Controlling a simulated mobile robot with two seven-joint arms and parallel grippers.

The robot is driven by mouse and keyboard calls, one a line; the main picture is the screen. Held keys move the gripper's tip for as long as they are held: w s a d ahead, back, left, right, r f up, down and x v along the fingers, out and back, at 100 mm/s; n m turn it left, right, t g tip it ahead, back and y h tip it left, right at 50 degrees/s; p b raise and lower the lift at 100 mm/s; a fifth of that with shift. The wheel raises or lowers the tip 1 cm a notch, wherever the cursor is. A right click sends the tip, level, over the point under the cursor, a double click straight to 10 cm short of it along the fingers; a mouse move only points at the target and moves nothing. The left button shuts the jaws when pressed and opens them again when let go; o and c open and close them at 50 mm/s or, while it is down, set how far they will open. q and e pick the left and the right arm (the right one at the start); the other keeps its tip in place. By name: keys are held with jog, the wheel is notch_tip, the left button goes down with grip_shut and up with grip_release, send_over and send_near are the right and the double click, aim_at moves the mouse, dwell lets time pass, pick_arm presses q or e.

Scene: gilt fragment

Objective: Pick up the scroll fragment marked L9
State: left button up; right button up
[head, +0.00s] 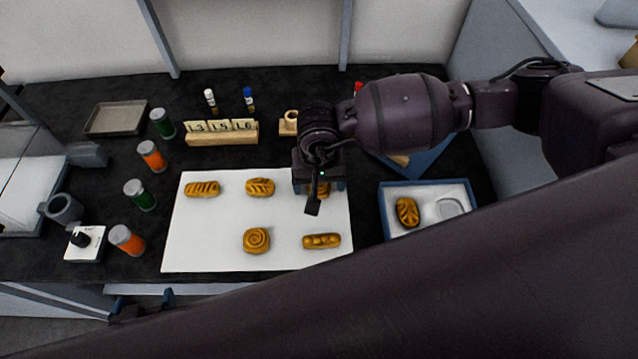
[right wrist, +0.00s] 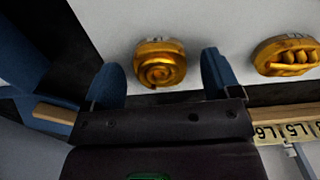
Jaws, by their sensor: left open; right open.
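Several gold-brown fragments lie on a white board (head: 205,245). No mark L9 is legible on any of them. My right gripper (head: 320,187) is over the board's upper right, its open jaws pointing down at a spiral fragment (head: 323,190), mostly hidden in the head view. In the right wrist view this spiral fragment (right wrist: 158,68) shows between the two blue fingertips (right wrist: 162,62); contact cannot be told. Other fragments are a striped one (head: 202,189), a leaf-patterned one (head: 260,187), a round spiral (head: 256,240) and a long one (head: 321,240). My left gripper (head: 143,301) is open at the counter's front edge, partly hidden.
A blue-rimmed tray (head: 384,225) at right holds a fragment (head: 407,212) and a pale oval piece (head: 449,208). A wooden rack (head: 222,139) with cards, including L5 and L6, stands behind the board. Green and orange jars (head: 152,156) line the left. A grey tray (head: 115,118) is empty.

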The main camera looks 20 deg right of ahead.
jog(key=shift+f, duration=0.2)
jog(key=c, duration=1)
jog(key=shift+r, duration=0.15)
